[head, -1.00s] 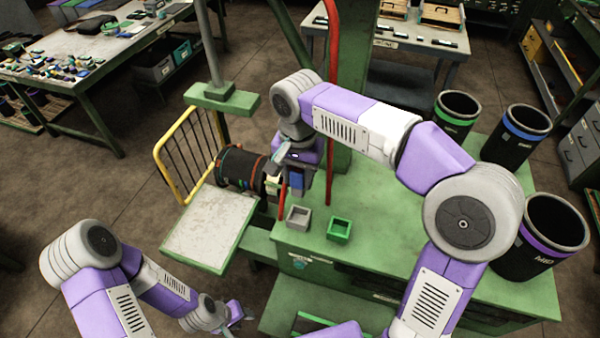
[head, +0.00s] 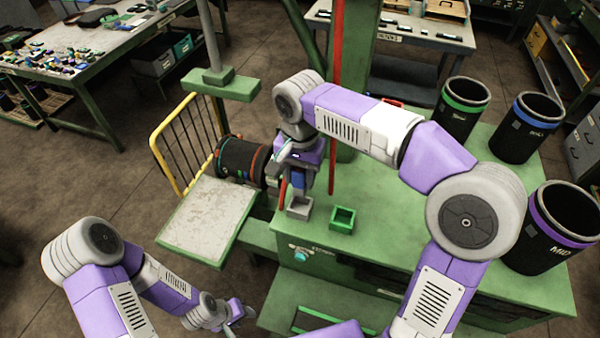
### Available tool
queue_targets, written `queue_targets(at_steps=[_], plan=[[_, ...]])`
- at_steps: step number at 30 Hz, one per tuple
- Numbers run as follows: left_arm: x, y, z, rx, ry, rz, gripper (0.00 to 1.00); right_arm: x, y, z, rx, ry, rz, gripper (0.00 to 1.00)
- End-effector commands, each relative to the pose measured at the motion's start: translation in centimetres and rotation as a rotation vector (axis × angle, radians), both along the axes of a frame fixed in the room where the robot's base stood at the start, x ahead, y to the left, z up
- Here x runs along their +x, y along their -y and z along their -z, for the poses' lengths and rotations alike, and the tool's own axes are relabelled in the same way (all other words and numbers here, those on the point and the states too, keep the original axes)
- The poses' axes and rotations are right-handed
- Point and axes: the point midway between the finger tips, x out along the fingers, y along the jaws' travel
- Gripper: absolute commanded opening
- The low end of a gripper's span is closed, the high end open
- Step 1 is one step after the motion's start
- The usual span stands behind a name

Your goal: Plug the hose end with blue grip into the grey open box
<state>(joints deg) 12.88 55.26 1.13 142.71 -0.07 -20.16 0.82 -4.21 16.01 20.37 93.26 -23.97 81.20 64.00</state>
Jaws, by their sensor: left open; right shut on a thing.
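The grey open box (head: 300,212) sits near the left edge of the green bench top, beside a green open box (head: 343,218). My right gripper (head: 298,188) points down just above the grey box. It is shut on the hose end with the blue grip (head: 298,179), partly hidden by the gripper and wrist. The lower tip overlaps the grey box in the picture; I cannot tell whether it is inside. My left gripper (head: 242,312) is open and empty at the bottom, well away from the boxes.
A red hose (head: 336,80) hangs along the green post, right of my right gripper. Three black bins (head: 525,125) stand on the bench's right. A black roll (head: 240,162), a yellow rail (head: 160,150) and a pale tray (head: 210,218) are on the left.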

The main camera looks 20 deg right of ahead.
Motion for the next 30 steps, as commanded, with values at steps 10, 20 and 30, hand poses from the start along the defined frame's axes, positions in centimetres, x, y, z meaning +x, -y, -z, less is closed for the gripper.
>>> queue_targets(at_steps=[10,20,30], plan=[[0.0,0.0,1.8,0.000,0.000,0.000,0.43,0.0,0.0,2.0,0.000,0.000,0.000,0.07],[0.0,0.0,3.0,0.000,0.000,0.000,0.43,0.0,0.0,3.6,0.000,0.000,0.000,0.07],[0.0,0.0,4.3,0.000,0.000,0.000,0.43,0.0,0.0,5.3,0.000,0.000,-0.001,0.07]])
